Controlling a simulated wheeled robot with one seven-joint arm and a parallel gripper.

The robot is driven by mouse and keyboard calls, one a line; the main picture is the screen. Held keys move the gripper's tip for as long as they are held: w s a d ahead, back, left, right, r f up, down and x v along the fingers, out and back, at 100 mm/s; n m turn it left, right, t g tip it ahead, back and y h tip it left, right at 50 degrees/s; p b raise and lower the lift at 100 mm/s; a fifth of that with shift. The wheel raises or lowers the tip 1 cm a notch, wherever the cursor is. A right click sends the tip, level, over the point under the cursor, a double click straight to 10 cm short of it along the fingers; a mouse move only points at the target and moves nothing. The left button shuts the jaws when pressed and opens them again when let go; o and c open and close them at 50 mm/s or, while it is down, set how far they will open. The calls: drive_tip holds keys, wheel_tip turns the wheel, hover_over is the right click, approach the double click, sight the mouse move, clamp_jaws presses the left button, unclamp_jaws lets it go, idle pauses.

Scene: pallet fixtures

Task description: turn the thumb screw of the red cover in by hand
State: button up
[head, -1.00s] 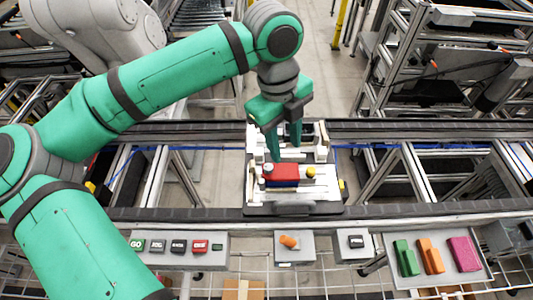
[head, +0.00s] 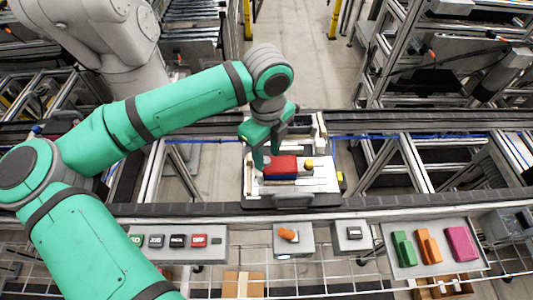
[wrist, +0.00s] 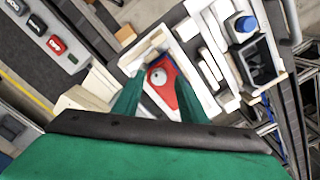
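The red cover (head: 281,166) lies on the white pallet fixture (head: 325,183), with a blue part (head: 280,178) under its front edge. In the wrist view the red cover (wrist: 184,96) carries a round grey-white thumb screw (wrist: 158,76) near one end. My gripper (head: 262,158) is low over the left end of the cover, pointing down. In the wrist view its two green fingers (wrist: 157,92) stand apart, one on each side of the screw end, with nothing clamped between them. I cannot tell whether the fingertips touch the screw. In the head view the fingers largely hide the screw.
A yellow knob (head: 309,164) stands right of the cover. A black box (wrist: 257,60) and a blue-topped part (wrist: 243,24) sit on the pallet.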

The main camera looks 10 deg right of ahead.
drive_tip(key=shift+f, duration=0.35)
drive_tip(key=shift+a, duration=0.1)
clamp_jaws()
